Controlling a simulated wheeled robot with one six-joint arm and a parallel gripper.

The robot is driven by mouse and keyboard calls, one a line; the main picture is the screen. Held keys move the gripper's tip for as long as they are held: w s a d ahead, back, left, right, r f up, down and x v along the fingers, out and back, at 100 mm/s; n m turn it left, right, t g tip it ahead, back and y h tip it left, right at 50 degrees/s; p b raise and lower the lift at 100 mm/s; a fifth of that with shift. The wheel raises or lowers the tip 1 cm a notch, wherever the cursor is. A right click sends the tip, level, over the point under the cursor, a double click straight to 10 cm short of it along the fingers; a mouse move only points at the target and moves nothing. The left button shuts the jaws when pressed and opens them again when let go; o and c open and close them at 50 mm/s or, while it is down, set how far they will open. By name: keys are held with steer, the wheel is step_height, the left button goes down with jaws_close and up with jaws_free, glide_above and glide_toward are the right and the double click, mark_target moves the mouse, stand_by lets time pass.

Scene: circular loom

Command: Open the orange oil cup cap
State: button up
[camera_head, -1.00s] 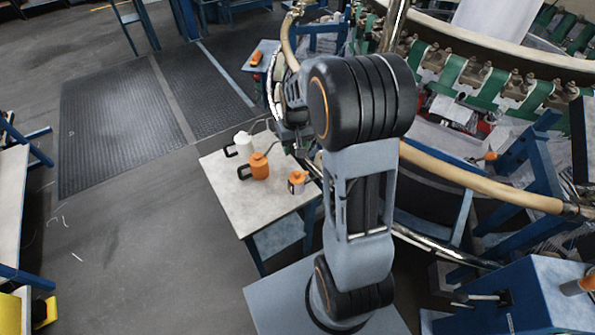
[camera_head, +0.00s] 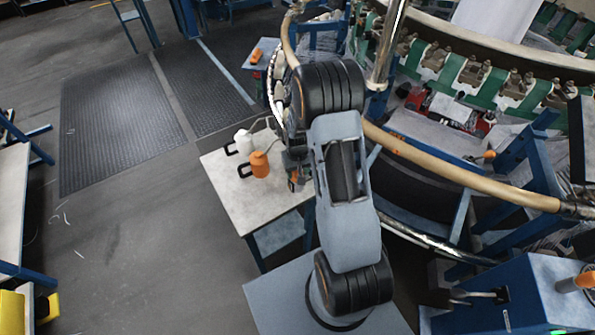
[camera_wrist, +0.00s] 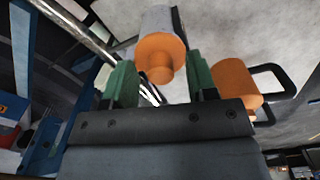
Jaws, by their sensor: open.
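In the wrist view the orange cap (camera_wrist: 163,50) with its round knob sits on the end of a pale cylindrical oil cup (camera_wrist: 157,18). My gripper (camera_wrist: 160,70) is open. Its green fingers stand to the left and right of the cap and knob, with no clear contact; how far past the cap they reach is hard to tell. In the head view my arm covers the gripper and most of the cup. Only a small orange part of the cup (camera_head: 293,176) shows at the table's right side.
A small table (camera_head: 235,200) carries a white can (camera_head: 243,142) and an orange can (camera_head: 260,164) with a black handle. The orange can also shows right of my gripper in the wrist view (camera_wrist: 236,82). The loom's curved tan rail (camera_head: 470,182) runs close on the right.

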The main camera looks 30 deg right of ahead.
steer(key=shift+f, duration=0.3)
jaws_close()
stand_by(0.4)
